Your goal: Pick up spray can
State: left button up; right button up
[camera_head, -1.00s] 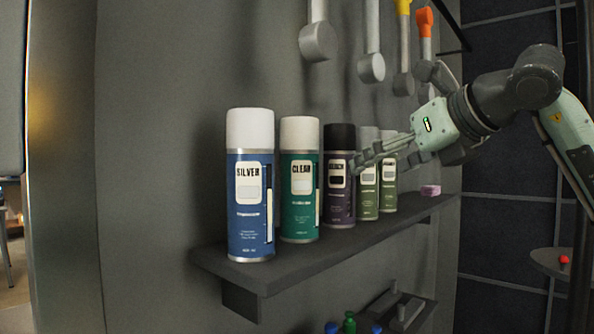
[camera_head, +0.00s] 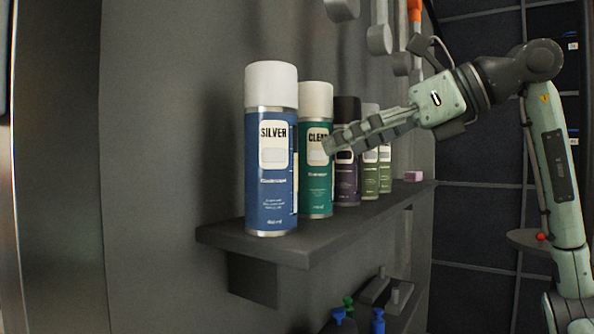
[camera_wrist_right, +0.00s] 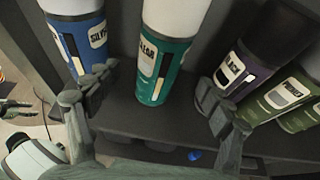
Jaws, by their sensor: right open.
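Several spray cans stand upright in a row on a grey shelf (camera_head: 330,238). The blue SILVER can (camera_head: 271,180) with a white cap is nearest. Beside it is the green CLEAR can (camera_head: 316,185), also white-capped. Behind them stand a dark purple can (camera_head: 347,186) with a black cap and green cans (camera_head: 370,180). My right gripper (camera_head: 335,142) is open and empty in front of the row, its fingertips overlapping the CLEAR can's label in the head view. In the right wrist view, the CLEAR can (camera_wrist_right: 160,65) stands between the two spread fingers (camera_wrist_right: 155,105). My left gripper is not in view.
Hanging tools (camera_head: 378,38) with rounded ends are on the wall above the shelf. A small pink block (camera_head: 413,176) lies at the shelf's far end. Open space lies right of the shelf's front edge.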

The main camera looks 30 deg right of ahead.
aim_at(313, 156)
jog(key=x, duration=0.4)
jog(key=p+x, duration=0.1)
jog(key=x, duration=0.1)
jog(key=shift+w+a+r, duration=0.1)
jog(key=shift+w+r, duration=0.05)
jog(key=shift+r, duration=0.1)
jog(key=shift+w+f, duration=0.15)
jog(key=shift+w, duration=0.1)
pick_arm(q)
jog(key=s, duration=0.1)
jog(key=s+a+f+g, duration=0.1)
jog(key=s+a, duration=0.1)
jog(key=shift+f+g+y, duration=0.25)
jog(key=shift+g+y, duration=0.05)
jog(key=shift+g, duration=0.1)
pick_arm(e)
jog(key=c, duration=1.4)
